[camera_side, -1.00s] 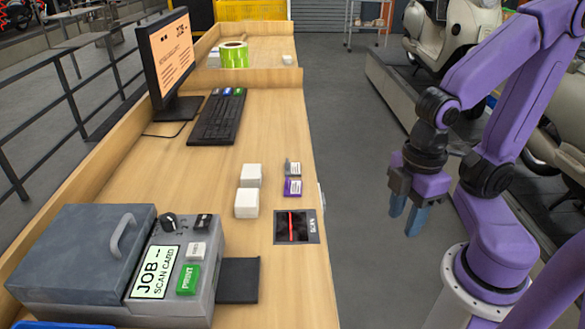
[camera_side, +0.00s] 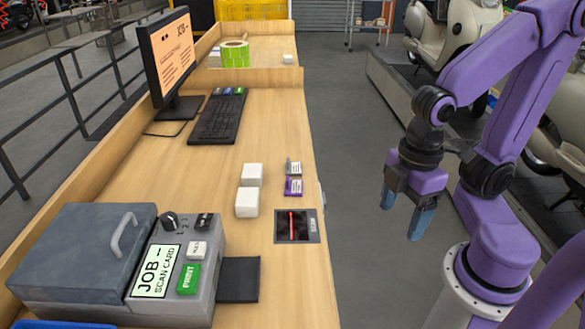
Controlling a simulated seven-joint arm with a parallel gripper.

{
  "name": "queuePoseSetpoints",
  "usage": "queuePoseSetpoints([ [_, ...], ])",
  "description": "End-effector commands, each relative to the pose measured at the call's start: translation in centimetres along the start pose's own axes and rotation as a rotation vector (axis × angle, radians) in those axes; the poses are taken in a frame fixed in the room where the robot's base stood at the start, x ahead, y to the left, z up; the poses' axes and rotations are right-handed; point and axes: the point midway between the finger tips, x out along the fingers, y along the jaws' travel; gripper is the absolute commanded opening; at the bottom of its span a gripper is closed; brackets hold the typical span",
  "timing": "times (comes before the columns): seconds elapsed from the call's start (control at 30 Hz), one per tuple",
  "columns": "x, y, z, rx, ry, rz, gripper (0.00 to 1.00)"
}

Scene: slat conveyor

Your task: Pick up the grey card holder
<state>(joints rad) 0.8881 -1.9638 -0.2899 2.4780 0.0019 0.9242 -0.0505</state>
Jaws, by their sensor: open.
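The grey card holder (camera_side: 293,168) stands on the wooden counter, right of the middle, near the counter's right edge. It shows a white label. A purple card holder (camera_side: 293,187) stands just in front of it, close to it. My gripper (camera_side: 404,212) hangs in the air to the right of the counter, over the grey floor. Its two blue fingertips point down and are apart, with nothing between them. It is well clear of both card holders.
Two white blocks (camera_side: 249,188) stand left of the holders. A black scanner plate (camera_side: 297,226) with a red line lies in front. A grey printer box (camera_side: 160,275), keyboard (camera_side: 217,119) and monitor (camera_side: 166,60) are on the left. The counter has a raised left wall.

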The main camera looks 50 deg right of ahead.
Motion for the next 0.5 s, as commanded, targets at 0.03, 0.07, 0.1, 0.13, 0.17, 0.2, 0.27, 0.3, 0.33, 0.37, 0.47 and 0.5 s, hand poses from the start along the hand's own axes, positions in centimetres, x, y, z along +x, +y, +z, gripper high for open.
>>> queuePoseSetpoints([
  [0.03,-0.3,0.6,-0.8,-0.021,0.000,0.001,0.77],
  [0.07,-0.5,1.0,-1.3,-0.042,0.000,0.002,0.77],
  [0.1,-0.8,1.7,-2.0,-0.075,-0.001,0.002,0.77],
  [0.13,-1.1,2.3,-2.7,-0.102,-0.002,0.003,0.77],
  [0.17,-1.4,3.0,-3.3,-0.132,-0.003,0.003,0.77],
  [0.2,-1.8,4.0,-4.2,-0.175,-0.005,0.004,0.77],
  [0.27,-2.4,5.6,-5.4,-0.240,-0.007,0.004,0.77],
  [0.3,-2.8,6.8,-6.2,-0.284,-0.008,0.005,0.77],
  [0.33,-3.1,7.6,-6.7,-0.318,-0.009,0.005,0.77],
  [0.37,-3.3,8.5,-7.2,-0.351,-0.011,0.004,0.77],
  [0.47,-4.2,11.6,-8.7,-0.460,-0.014,0.004,0.77],
  [0.5,-4.5,12.9,-9.1,-0.505,-0.015,0.004,0.77],
])
